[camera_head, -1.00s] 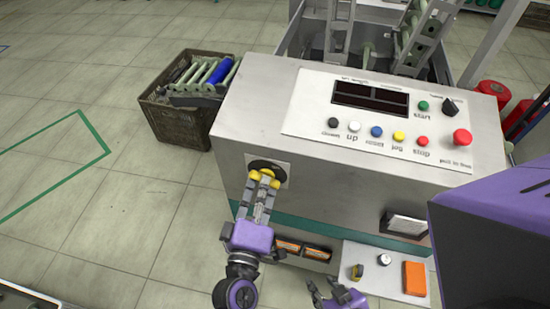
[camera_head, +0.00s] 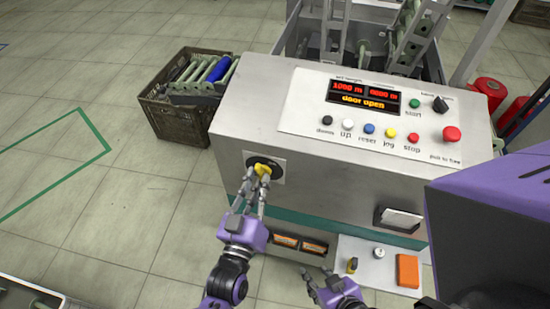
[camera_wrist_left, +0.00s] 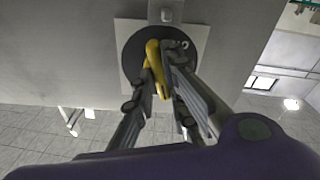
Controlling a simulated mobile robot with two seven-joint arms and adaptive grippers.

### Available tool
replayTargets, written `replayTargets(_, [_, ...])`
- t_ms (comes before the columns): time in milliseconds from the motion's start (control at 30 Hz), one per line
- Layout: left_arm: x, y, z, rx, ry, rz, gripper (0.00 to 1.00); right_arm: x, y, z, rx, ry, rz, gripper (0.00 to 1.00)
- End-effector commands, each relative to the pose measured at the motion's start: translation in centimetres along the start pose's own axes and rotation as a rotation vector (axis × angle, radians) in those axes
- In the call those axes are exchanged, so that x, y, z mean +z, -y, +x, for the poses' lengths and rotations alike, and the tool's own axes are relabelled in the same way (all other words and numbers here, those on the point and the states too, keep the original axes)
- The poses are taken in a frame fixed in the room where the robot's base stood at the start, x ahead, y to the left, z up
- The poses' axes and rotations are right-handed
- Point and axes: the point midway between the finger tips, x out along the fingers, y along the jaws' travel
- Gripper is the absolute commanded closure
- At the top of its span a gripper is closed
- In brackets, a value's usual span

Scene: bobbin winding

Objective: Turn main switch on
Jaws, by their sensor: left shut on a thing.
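The main switch is a yellow knob (camera_head: 262,169) on a black round plate, set in a light square on the machine's front face, at the left. My left gripper (camera_head: 258,181) is shut on the yellow knob; the left wrist view shows the knob (camera_wrist_left: 154,56) tilted between its fingers, in front of the black disc (camera_wrist_left: 133,60). The panel display (camera_head: 364,97) is lit with red digits and the words "door open". My right gripper (camera_head: 322,283) is at the bottom centre, partly cut off, with its fingers spread apart and nothing between them.
The control panel has several coloured buttons, a black selector (camera_head: 440,104) and a red mushroom button (camera_head: 452,134). A small shelf (camera_head: 380,279) at the lower right holds an orange block (camera_head: 407,270) and small parts. A brown crate (camera_head: 180,124) of bobbins stands left of the machine.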

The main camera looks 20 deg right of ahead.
Motion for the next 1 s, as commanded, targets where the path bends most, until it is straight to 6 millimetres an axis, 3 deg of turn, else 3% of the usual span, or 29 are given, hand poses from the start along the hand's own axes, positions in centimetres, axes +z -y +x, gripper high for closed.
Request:
replayTargets(400, [0.1,0.07,-0.06,0.022,0.003,0.249,1.0,-1.13,0.46,-0.09,-0.004,-0.016,0.01,0.65])
replayTargets(1000, [0.2,0.11,-0.1,0.027,0.005,0.312,1.0,-1.06,0.5,-0.12,-0.006,-0.014,0.009,0.65])
